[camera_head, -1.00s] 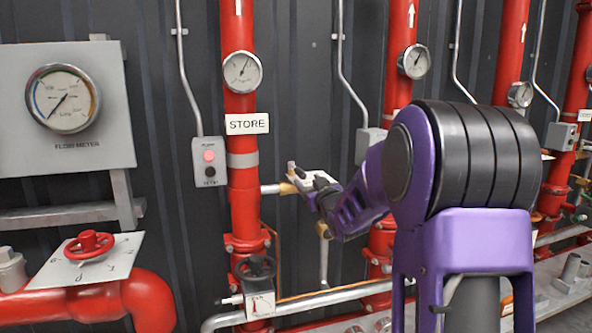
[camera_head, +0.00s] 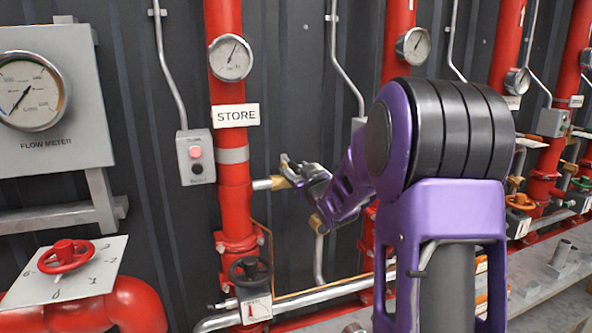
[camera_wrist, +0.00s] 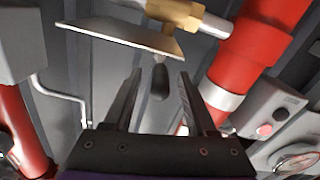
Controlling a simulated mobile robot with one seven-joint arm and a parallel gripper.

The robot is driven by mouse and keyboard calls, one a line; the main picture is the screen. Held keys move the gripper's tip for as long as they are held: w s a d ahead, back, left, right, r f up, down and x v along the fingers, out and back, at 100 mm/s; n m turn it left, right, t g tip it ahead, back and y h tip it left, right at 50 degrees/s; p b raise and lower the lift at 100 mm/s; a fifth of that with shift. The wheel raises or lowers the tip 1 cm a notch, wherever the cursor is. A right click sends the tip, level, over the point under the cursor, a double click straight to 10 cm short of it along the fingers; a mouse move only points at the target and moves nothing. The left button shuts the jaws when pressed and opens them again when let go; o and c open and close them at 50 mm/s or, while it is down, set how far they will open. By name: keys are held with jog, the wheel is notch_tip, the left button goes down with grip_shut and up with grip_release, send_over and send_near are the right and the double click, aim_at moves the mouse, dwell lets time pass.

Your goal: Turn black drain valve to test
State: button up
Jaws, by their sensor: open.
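My gripper (camera_head: 297,168) is at the brass fitting (camera_head: 281,182) on the side stub of the red STORE pipe (camera_head: 235,200). In the wrist view my gripper (camera_wrist: 159,74) is open, with a dark rounded handle (camera_wrist: 160,83) between its fingers. The handle hangs below a pale plate (camera_wrist: 120,36) and the brass fitting (camera_wrist: 175,12); contact with the fingers cannot be told. The plate's markings cannot be read from here. A black handwheel (camera_head: 250,270) with a small white sign (camera_head: 256,309) sits lower on the STORE pipe. Which part is the drain valve is not labelled legibly.
A grey switch box (camera_head: 196,158) is mounted left of the STORE pipe, and a red handwheel (camera_head: 66,256) on a dial plate is at lower left. Another red pipe (camera_head: 398,30) stands to the right. Silver pipe (camera_head: 330,296) runs low along the wall.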

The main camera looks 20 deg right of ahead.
grip_shut()
dwell(1.3)
